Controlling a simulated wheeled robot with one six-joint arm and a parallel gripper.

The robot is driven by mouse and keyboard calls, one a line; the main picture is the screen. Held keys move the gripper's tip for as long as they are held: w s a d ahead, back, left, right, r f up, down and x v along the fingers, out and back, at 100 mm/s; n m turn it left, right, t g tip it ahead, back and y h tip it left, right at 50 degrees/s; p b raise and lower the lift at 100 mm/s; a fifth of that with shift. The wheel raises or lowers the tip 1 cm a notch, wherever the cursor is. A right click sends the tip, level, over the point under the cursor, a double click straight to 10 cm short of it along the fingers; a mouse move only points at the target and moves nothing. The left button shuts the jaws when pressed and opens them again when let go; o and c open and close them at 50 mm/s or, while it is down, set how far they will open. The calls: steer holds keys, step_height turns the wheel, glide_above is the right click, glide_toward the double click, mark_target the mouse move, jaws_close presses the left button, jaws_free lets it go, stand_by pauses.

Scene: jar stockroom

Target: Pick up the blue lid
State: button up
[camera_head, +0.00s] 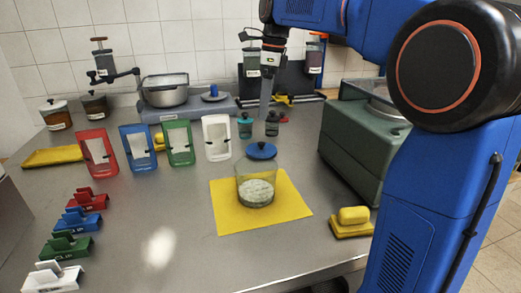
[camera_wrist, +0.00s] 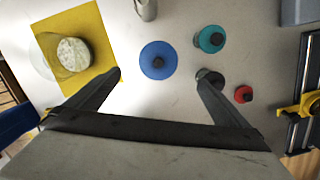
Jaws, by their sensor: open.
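The blue lid (camera_head: 261,150) is a round disc with a knob on top. It lies flat on the grey table just behind the open glass jar (camera_head: 243,181) in the head view. In the wrist view the blue lid (camera_wrist: 152,69) lies between and beyond my fingertips, with nothing touching it. My gripper (camera_wrist: 160,77) is open and empty, with its two dark fingers spread wide. In the head view my gripper (camera_head: 265,112) hangs pointing down behind the lid; its fingers overlap there.
The jar holds pale contents and stands on a yellow mat (camera_head: 293,211). A teal-lidded jar (camera_wrist: 210,39), a dark jar (camera_head: 272,124) and a red lid (camera_wrist: 243,94) are near the blue lid. Coloured frames stand left; a green-grey machine (camera_head: 350,150) stands right.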

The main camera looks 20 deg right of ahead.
glide_above(262, 143)
steer(key=f, duration=0.8)
steer(key=shift+w+d+f, duration=0.15)
steer(key=shift+w+f, duration=0.05)
steer(key=shift+f, duration=0.05)
steer(key=shift+s+f, duration=0.1)
steer(key=shift+f, duration=2.6)
steer(key=c, duration=1)
